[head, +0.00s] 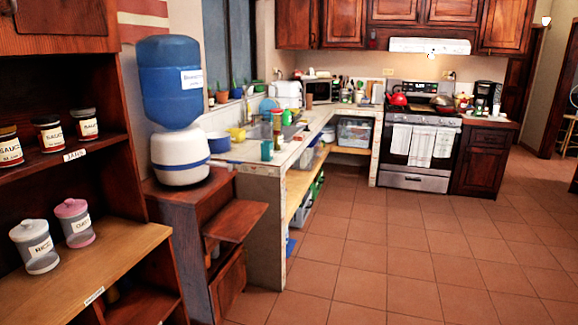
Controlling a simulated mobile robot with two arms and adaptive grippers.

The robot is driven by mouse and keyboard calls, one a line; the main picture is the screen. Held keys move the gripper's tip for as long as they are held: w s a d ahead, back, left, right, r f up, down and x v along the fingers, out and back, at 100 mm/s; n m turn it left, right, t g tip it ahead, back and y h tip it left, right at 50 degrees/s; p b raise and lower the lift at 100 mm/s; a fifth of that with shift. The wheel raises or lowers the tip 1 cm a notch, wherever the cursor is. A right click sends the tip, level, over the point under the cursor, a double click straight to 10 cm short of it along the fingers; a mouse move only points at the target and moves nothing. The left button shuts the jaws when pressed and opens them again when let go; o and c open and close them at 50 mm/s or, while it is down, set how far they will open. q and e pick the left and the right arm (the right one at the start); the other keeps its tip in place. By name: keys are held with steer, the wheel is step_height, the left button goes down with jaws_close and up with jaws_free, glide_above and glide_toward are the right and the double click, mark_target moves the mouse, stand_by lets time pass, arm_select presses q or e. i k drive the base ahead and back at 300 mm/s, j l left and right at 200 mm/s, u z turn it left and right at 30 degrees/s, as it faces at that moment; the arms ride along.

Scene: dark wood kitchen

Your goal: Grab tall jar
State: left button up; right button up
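Two larger jars with knobbed lids stand upright on the lower wooden shelf at the left of the head view. One is a grey jar with a pale lid (34,245) labelled RICE. The other is a jar with a pink lid (74,222), just right of it. Three smaller sauce jars with dark lids stand on the shelf above: a left one (10,146), a middle one (48,134) and a right one (84,124). I cannot tell for certain which is the tall jar. Neither gripper is in view.
The lower shelf (120,255) has bare room right of the jars. A blue water dispenser (172,95) stands on a wooden cabinet beside the shelves. A cluttered counter (250,150) leads to the stove (418,150). The tiled floor (400,255) at the right is clear.

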mark_target(277, 136)
steer(key=i+l+z, duration=0.4)
steer(key=i, duration=0.5)
steer(key=i+z, duration=0.4)
steer(key=i, duration=0.55)
